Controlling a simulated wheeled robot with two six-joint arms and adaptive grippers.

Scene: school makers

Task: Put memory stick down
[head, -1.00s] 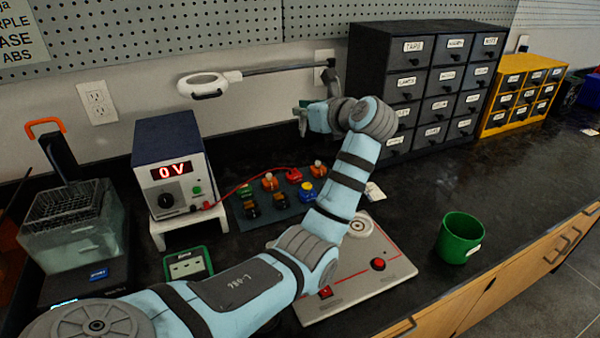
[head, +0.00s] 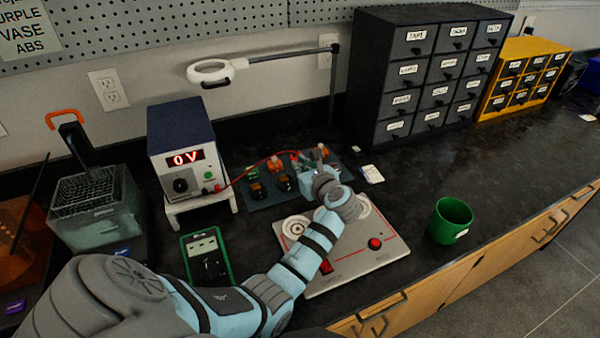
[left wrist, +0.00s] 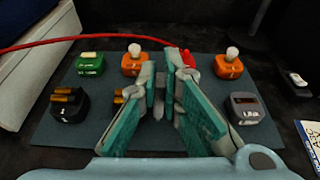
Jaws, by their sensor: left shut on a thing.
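My left gripper (left wrist: 168,72) is low over the dark blue-grey board (left wrist: 100,137) of small electrical modules, with its teal-padded fingers drawn together. It also shows in the head view (head: 318,170), above the board's right part. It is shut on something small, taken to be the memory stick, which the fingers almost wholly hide. I cannot tell whether that thing touches the board. A small dark piece with a pale top (left wrist: 298,78) lies on the bench right of the board; I cannot tell what it is. My right gripper is not in view.
Orange lamp modules (left wrist: 230,64), a green module (left wrist: 90,64) and a red lead (left wrist: 70,38) lie close around the fingers. The power supply (head: 182,150) stands left, drawers (head: 415,85) behind. A grey panel (head: 385,258) and green cup (head: 451,222) are in front.

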